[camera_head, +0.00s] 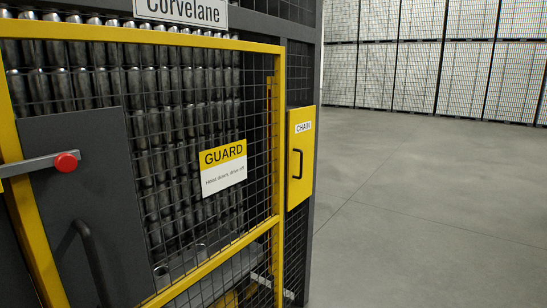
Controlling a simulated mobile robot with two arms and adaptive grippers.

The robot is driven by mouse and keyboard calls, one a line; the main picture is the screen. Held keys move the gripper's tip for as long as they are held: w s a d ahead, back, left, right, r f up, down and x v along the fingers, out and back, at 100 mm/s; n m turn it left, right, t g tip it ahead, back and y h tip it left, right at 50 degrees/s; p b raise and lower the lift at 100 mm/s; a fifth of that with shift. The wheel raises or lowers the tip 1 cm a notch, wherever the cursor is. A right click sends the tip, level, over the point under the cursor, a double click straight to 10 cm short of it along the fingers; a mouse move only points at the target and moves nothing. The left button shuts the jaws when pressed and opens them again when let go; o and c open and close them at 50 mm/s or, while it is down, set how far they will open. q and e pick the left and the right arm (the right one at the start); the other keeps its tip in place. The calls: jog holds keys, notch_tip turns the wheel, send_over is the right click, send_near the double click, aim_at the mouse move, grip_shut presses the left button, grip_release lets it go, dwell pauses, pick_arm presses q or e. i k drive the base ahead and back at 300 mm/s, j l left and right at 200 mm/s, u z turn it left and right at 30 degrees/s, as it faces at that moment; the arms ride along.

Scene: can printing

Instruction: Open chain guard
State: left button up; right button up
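The chain guard (301,178) is a yellow panel labelled "CHAIN" on the dark frame post, right of the mesh door. It looks closed, flat against the frame. Its black handle (297,164) is a vertical bar on the panel's left part. Neither of my grippers shows in the head view, so nothing is seen touching the panel or its handle.
A yellow-framed mesh guard door (276,150) with a "GUARD" sign (223,168) covers rows of metal cans. A grey bar with a red knob (66,162) crosses its left side. Open grey floor (430,190) lies to the right, with stacked pallets (440,70) behind.

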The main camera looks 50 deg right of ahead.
aim_at(301, 121)
jog(key=z, duration=1.7)
